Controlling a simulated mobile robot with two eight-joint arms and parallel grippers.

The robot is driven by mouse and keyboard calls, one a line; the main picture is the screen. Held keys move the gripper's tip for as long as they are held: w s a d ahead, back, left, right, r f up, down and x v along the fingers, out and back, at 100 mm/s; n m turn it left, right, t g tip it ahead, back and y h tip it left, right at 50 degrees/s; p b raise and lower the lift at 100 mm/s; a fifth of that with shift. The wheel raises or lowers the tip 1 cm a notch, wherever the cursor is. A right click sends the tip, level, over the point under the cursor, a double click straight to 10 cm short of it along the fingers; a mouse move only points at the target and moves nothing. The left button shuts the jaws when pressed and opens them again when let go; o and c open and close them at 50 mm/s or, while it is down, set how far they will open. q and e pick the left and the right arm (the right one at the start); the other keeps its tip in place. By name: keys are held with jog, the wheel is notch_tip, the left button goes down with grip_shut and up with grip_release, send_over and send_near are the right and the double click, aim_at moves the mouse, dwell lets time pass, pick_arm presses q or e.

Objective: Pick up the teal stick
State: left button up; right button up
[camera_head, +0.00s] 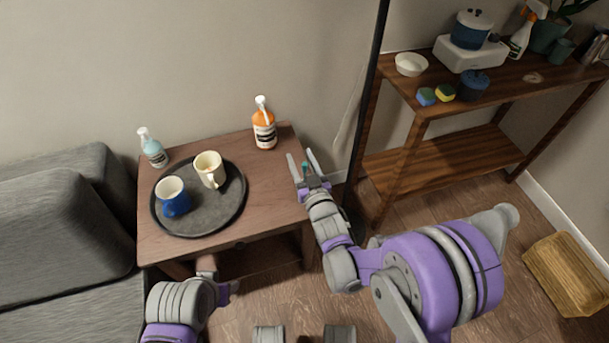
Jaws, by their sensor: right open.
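A small teal piece (305,168), which looks like the teal stick, shows between the fingers of my right gripper (303,163). Most of it is hidden or too small to make out, and I cannot tell whether the fingers touch it. The right gripper is open, with its two grey fingers pointing up and away, just past the right edge of the wooden side table (270,205).
A dark round tray (217,222) on the table holds a blue mug (172,203) and a cream mug (210,172). An orange bottle (264,134) and a pale blue bottle (153,153) stand behind. A black pole (367,95) and wooden shelf (425,105) stand right.

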jog(key=shift+w, duration=0.1)
jog(key=shift+c, duration=0.3)
grip_shut()
